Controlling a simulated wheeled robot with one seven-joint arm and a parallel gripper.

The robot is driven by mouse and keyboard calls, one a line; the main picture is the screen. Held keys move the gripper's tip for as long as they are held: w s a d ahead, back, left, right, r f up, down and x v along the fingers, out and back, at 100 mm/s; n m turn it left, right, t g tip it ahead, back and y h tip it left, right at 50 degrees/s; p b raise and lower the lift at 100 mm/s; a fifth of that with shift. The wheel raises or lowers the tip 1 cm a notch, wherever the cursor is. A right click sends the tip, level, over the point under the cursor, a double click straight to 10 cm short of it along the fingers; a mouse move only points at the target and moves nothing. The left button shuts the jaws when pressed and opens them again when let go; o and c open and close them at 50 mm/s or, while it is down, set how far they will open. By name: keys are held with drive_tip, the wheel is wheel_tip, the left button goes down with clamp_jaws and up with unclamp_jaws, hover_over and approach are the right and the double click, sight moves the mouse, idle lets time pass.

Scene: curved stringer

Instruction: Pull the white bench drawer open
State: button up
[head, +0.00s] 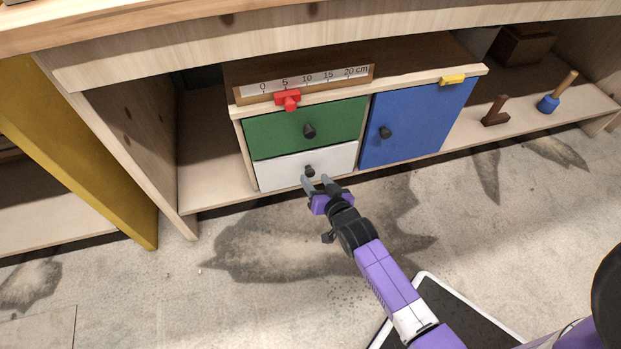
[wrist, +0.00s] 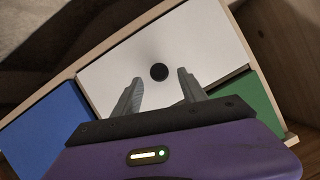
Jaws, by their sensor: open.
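The white drawer (head: 280,171) is the lower left front of the small cabinet under the bench, and it looks shut. Its dark round knob (head: 310,170) sits near the middle of the front. My gripper (head: 315,181) is right in front of the knob. In the wrist view the white drawer (wrist: 190,42) fills the upper middle, and the knob (wrist: 159,72) shows just beyond and between the fingertips of my open gripper (wrist: 160,78). The fingers appear apart from the knob; the exact gap in depth is hard to tell.
A green drawer (head: 285,130) is above the white one, and a blue door (head: 412,122) is to its right, both with dark knobs. A red slider (head: 287,99) sits on a ruler above. The floor (head: 280,240) in front is clear.

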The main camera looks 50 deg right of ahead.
sight(311, 174)
drive_tip(key=shift+b+x, duration=0.45)
drive_tip(key=shift+x, duration=1.2)
clamp_jaws()
